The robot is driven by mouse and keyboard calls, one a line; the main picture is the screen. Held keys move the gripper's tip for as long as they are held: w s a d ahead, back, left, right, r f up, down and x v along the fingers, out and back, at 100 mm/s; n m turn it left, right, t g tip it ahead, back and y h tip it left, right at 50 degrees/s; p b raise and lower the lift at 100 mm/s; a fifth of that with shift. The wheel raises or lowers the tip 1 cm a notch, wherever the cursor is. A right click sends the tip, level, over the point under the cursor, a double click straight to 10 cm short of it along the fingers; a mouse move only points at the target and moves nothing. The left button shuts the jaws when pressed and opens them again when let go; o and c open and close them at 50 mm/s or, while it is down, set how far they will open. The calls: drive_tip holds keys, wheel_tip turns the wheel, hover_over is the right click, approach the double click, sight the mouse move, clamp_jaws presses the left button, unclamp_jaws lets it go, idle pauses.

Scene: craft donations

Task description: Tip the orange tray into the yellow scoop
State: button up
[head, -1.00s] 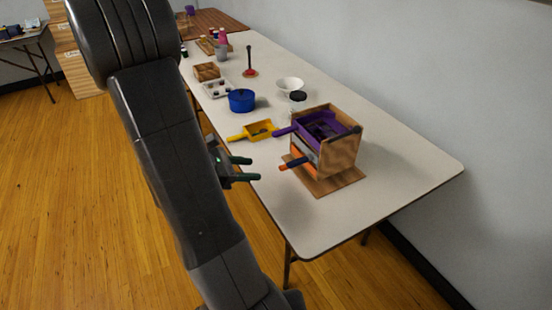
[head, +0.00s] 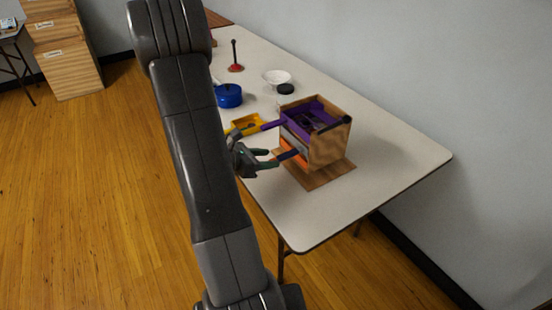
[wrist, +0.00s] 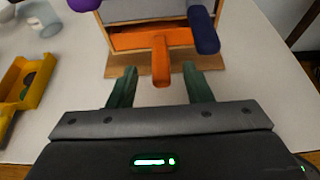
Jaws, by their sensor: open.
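The orange tray (wrist: 130,41) sits low in a wooden rack (head: 330,148), its orange handle (wrist: 160,62) pointing toward me. In the head view the tray's front (head: 292,154) shows, partly covered. My gripper (wrist: 161,70) is open, with green fingers on either side of the handle's line; the handle's end lies between the fingertips, not clasped. In the head view my gripper (head: 273,158) is at the rack's front. The yellow scoop (head: 248,123) lies on the table left of the rack, with dark pieces inside; it also shows in the wrist view (wrist: 14,75).
A purple tray (head: 300,113) sits on top of the rack, its handle sticking out left. A dark blue handle (wrist: 203,30) projects just right of the orange one. A blue pot (head: 229,96), white bowl (head: 277,77) and dark-lidded jar (head: 286,90) stand behind. The table's (head: 395,160) right side is clear.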

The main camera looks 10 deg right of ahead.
drive_tip(key=shift+x, duration=1.95)
clamp_jaws()
drive_tip(key=shift+r, duration=0.1)
drive_tip(key=shift+r, duration=0.15)
drive_tip(key=shift+a, duration=0.15)
drive_tip(key=s+a, duration=0.3)
drive_tip(key=a, duration=0.5)
drive_tip(key=s+a+p, duration=0.1)
drive_tip(key=s+a, duration=0.1)
drive_tip(key=a, duration=0.5)
drive_tip(key=shift+s+a+p, duration=0.3)
drive_tip(key=shift+s+a, duration=0.05)
drive_tip(key=shift+s, duration=0.05)
drive_tip(key=shift+w, duration=0.1)
